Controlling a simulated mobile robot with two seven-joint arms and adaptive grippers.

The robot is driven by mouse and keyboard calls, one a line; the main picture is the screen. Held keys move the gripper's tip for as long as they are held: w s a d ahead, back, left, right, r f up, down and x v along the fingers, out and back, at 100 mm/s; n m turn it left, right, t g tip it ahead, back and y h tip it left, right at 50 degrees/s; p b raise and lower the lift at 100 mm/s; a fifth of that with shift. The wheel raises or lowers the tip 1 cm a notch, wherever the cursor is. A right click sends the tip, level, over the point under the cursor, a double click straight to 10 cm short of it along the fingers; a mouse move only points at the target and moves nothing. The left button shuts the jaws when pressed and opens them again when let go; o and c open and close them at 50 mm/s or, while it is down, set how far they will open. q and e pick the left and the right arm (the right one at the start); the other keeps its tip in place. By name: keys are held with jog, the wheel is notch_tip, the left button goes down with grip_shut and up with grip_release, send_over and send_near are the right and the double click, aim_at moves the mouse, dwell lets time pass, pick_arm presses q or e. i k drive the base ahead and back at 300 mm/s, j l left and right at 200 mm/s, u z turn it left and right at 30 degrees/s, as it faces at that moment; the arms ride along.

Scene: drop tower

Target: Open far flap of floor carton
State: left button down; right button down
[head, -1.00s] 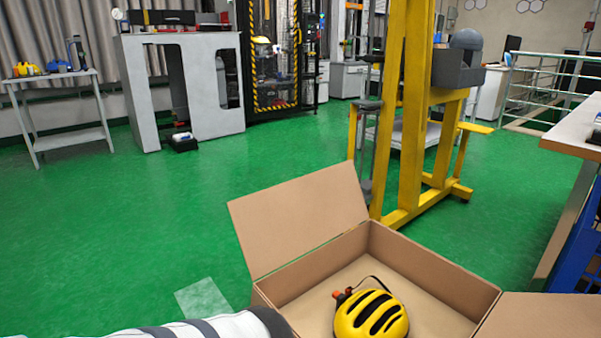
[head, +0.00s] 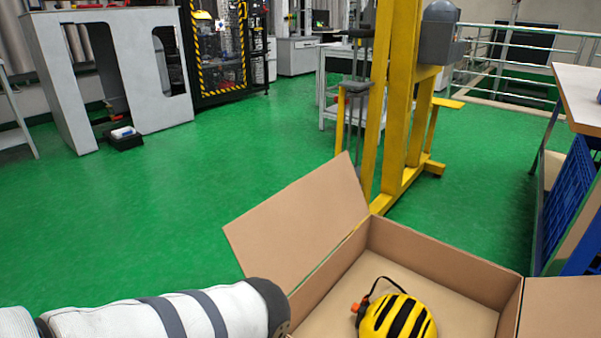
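The floor carton (head: 440,256) stands open at the bottom right in the head view. Its left flap (head: 300,222) slants up and outward. Its right flap (head: 563,306) is folded outward and cut off by the frame edge. No flap rises from the far wall, whose top edge shows bare. A yellow and black helmet (head: 398,318) with a red-orange part and dark strap lies inside. My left arm reaches in from the lower left, its end by the carton's near left corner. Neither gripper is in view.
A yellow steel frame (head: 390,100) stands on the green floor just behind the carton. A bench (head: 580,95) with blue crates (head: 570,195) is at right. A grey cabinet (head: 60,80) is at far left. The floor left of the carton is clear.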

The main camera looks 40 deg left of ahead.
aim_at(284, 238)
jog(key=j+z, duration=0.35)
jog(key=j, duration=1.1)
